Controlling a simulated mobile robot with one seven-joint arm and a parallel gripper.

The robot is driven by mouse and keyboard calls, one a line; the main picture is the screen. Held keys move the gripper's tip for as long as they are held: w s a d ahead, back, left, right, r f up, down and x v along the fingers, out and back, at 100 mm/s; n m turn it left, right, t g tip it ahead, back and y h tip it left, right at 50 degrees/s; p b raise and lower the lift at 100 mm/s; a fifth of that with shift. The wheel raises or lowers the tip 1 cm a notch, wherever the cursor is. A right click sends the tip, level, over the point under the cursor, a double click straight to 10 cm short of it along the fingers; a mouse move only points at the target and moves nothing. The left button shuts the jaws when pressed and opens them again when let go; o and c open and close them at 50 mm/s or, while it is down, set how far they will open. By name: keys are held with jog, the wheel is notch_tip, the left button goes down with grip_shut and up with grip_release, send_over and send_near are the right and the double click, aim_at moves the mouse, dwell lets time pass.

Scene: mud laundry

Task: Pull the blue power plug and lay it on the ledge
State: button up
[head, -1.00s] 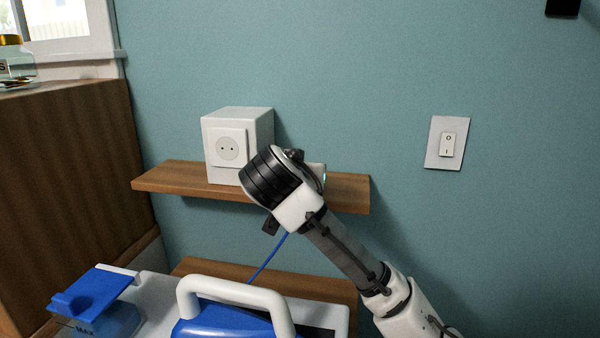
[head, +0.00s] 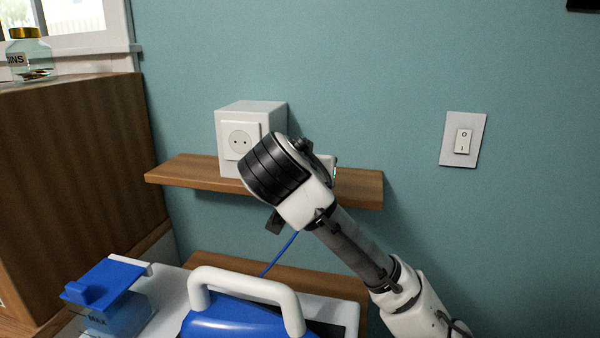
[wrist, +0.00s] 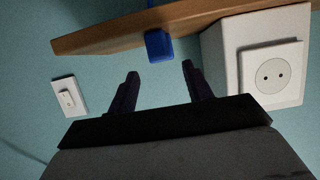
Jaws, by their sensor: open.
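The blue power plug (wrist: 158,45) is on the ledge (wrist: 100,37), close to its edge and beside the white box, in the wrist view. The socket (wrist: 272,76) on the box's face is empty; it also shows in the head view (head: 240,141). My gripper (wrist: 160,70) is open and empty, its two dark fingertips pointing toward the plug and apart from it. In the head view my wrist hides the plug and part of the ledge (head: 185,172). A blue cable (head: 279,254) hangs below my wrist toward the appliance.
The white box (head: 268,112) stands on the ledge. A blue-and-white appliance with a white handle (head: 245,286) is below, in front. A wall switch (head: 463,140) is at the right, and a wooden cabinet (head: 70,170) with a jar (head: 30,58) at the left.

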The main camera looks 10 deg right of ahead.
jog(key=v, duration=0.9)
jog(key=shift+s, duration=0.25)
jog(key=shift+a+r, duration=0.1)
jog(key=shift+a, duration=0.05)
